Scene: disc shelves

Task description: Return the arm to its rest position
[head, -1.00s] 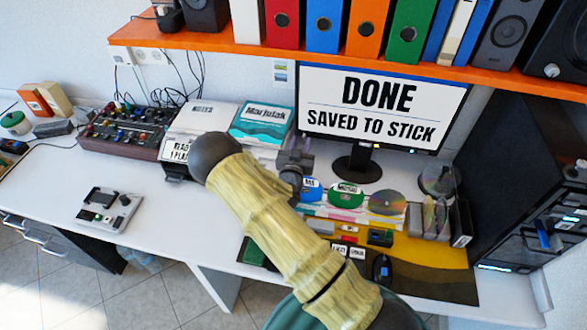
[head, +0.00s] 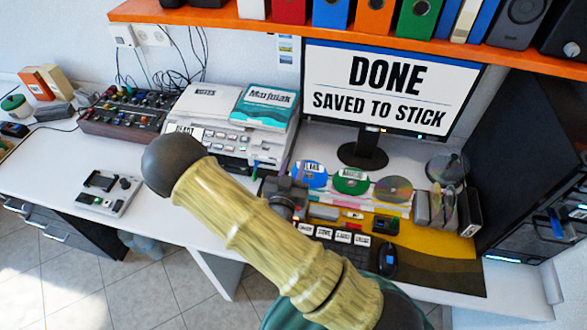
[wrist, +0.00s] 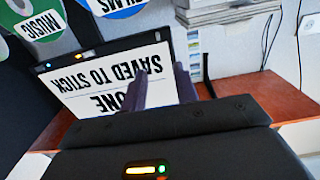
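My arm (head: 255,225) crosses the head view from the lower right, with its dark elbow ball at the upper left, over the desk's front part. My gripper shows in the wrist view (wrist: 161,80) as two dark fingers with a gap between them and nothing held. In the head view the grey gripper end is partly hidden behind the arm, near the discs. The monitor (head: 388,100) reads "DONE SAVED TO STICK"; in the wrist view it appears upside down (wrist: 95,90) behind the fingers.
Labelled discs (head: 351,180), a mouse (head: 387,259) and a keyboard crowd the desk near my gripper. A printer (head: 225,140) and a mixer (head: 125,112) stand at the back left. An orange shelf (head: 230,21) overhangs. The white desk (head: 60,165) has bare room at left.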

